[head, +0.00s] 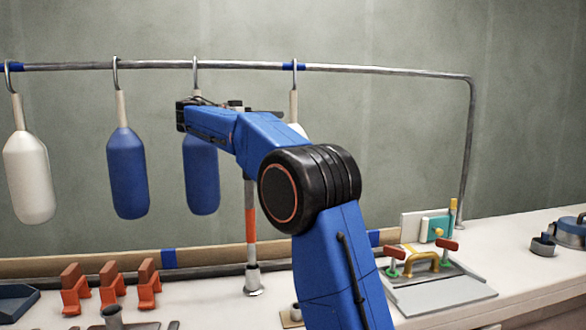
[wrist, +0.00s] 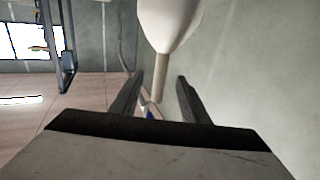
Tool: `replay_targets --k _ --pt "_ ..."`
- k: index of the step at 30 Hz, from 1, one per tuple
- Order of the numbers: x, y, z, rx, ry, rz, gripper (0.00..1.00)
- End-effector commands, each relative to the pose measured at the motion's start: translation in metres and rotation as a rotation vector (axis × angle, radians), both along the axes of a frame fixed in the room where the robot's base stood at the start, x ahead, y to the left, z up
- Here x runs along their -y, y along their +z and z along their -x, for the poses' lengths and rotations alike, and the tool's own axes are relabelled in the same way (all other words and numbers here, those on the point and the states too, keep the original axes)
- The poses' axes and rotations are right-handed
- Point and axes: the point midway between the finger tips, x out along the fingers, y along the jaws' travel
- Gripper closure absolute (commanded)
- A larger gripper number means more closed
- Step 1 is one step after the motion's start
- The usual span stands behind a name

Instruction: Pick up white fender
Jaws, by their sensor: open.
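A white fender (head: 298,129) hangs from a hook on the rail, the rightmost of the row in the head view, with its body mostly hidden behind my arm. In the wrist view this fender (wrist: 168,22) appears upside down, its thin tan neck (wrist: 159,88) pointing down the picture. My gripper (wrist: 160,80) is open, and the neck shows between its two dark fingers without visible contact. I cannot tell how deep the neck sits between them. Another white fender (head: 29,178) hangs at the far left.
Two blue fenders (head: 128,172) (head: 202,174) hang between the white ones on the metal rail (head: 400,70). A red-and-white post (head: 251,225) stands behind my arm. Orange clips (head: 111,283) and a grey plate (head: 440,296) with a clamp occupy the bench.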

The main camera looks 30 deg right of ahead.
Motion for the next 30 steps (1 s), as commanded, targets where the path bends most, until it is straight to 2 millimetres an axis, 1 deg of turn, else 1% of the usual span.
replay_targets --k 1,3,9,12,15,23,30 --pt "0.010 0.000 -0.001 -0.001 -0.002 0.000 0.59" --pt "0.023 -0.001 -0.002 -0.002 -0.003 0.000 0.59" --pt "0.057 -0.001 -0.006 -0.002 -0.002 0.000 0.59" --pt "0.071 -0.001 -0.008 -0.002 0.000 -0.001 0.59" --pt "0.080 -0.001 -0.009 -0.002 -0.001 -0.001 0.59" --pt "0.091 -0.002 -0.011 -0.002 0.001 -0.001 0.59" --pt "0.122 -0.006 -0.016 -0.002 -0.001 -0.001 0.59"
